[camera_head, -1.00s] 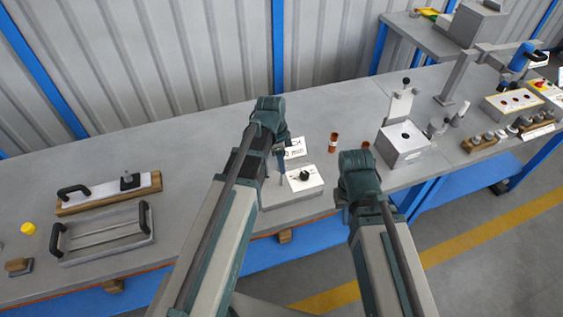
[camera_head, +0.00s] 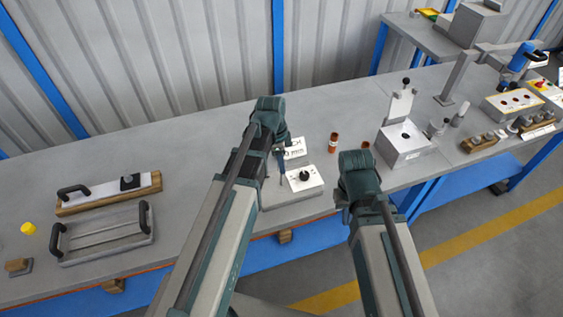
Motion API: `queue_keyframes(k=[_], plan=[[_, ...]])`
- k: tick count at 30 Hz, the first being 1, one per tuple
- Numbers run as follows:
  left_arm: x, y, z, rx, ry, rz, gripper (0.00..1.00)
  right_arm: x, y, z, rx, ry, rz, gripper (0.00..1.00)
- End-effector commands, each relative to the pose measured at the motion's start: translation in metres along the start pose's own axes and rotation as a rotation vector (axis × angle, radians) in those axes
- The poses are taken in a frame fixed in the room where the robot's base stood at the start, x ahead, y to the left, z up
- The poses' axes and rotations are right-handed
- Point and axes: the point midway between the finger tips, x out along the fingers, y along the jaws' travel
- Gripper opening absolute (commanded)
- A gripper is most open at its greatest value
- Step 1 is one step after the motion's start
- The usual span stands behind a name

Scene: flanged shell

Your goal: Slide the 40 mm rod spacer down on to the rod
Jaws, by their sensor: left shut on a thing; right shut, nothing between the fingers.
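My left gripper (camera_head: 282,168) points down over the left part of a grey fixture block (camera_head: 292,199) with a white top plate and a black knob (camera_head: 304,175). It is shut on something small. My own arm and fingers hide most of that spot, so I cannot make out the spacer's shape or how it sits against the rod. My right gripper (camera_head: 342,206) is shut and empty, in front of the bench and right of the fixture, partly hidden by its own arm.
Two brown cylinders (camera_head: 333,142) (camera_head: 366,147) stand behind and right of the fixture. A white label card (camera_head: 294,147) is behind it. A grey box (camera_head: 404,146) stands further right. A handled tray (camera_head: 104,234) lies left. Bench between tray and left arm is clear.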

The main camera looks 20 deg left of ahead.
Motion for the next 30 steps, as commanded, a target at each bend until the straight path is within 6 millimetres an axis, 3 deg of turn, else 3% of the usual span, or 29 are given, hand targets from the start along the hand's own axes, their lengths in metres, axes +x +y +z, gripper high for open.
queue_keyframes(k=[30], plan=[[0.021,0.0,0.003,0.0,0.0,0.0,0.0,0.021,-0.002,-0.001,0.0,0.0,0.0,0.0]])
